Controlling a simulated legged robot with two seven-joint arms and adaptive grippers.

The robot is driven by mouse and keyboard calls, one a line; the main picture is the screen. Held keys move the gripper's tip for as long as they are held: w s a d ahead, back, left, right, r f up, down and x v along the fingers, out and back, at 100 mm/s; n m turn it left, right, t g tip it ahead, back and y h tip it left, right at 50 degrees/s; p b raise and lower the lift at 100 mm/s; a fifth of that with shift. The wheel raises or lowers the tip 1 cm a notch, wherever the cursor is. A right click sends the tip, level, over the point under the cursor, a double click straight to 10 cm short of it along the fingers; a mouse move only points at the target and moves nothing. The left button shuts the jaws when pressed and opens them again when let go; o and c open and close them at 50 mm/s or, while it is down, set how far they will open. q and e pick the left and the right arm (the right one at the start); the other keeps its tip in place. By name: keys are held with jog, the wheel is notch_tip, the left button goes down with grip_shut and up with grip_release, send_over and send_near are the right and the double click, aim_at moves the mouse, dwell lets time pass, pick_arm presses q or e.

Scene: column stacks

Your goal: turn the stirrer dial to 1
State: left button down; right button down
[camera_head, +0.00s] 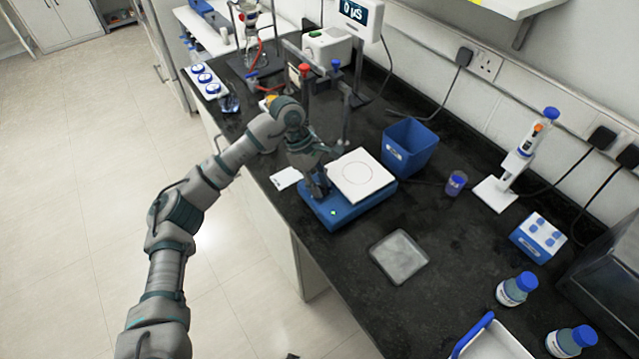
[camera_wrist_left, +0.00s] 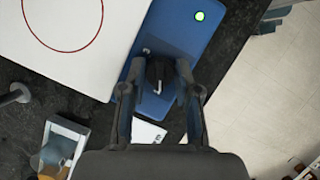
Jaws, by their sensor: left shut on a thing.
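The stirrer (camera_head: 347,207) is a blue base with a white square top plate (camera_head: 362,176) marked with a red circle. A green light glows on the base. My left gripper (camera_head: 318,188) reaches down at the near left corner of the base and hides the dial in the head view. In the left wrist view, the black stirrer dial (camera_wrist_left: 160,72) with white marks sits between the two fingers of my left gripper (camera_wrist_left: 159,78), which is shut on it. No number on the dial can be read. My right gripper is not in view.
A white card (camera_head: 285,179) lies left of the stirrer. A blue bin (camera_head: 408,148) stands behind it, and a metal stand with rods (camera_head: 304,105) rises behind the arm. A grey square dish (camera_head: 399,257) lies in front. A pipette stand (camera_head: 495,195) and bottles are at right.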

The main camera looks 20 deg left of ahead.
pick_arm(q)
jog(key=shift+w+r+m, duration=0.1)
jog(key=shift+m, duration=0.3)
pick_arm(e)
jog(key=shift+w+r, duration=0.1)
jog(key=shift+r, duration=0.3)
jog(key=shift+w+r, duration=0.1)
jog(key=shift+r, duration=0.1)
pick_arm(q)
jog(key=c, duration=0.8)
grip_release()
jog(key=shift+c, duration=0.2)
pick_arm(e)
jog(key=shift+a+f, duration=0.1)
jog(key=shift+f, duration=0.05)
pick_arm(q)
jog(key=shift+a, duration=0.1)
jog(key=v, duration=0.7)
jog(key=shift+w+r, duration=0.25)
jog(key=shift+r, duration=0.05)
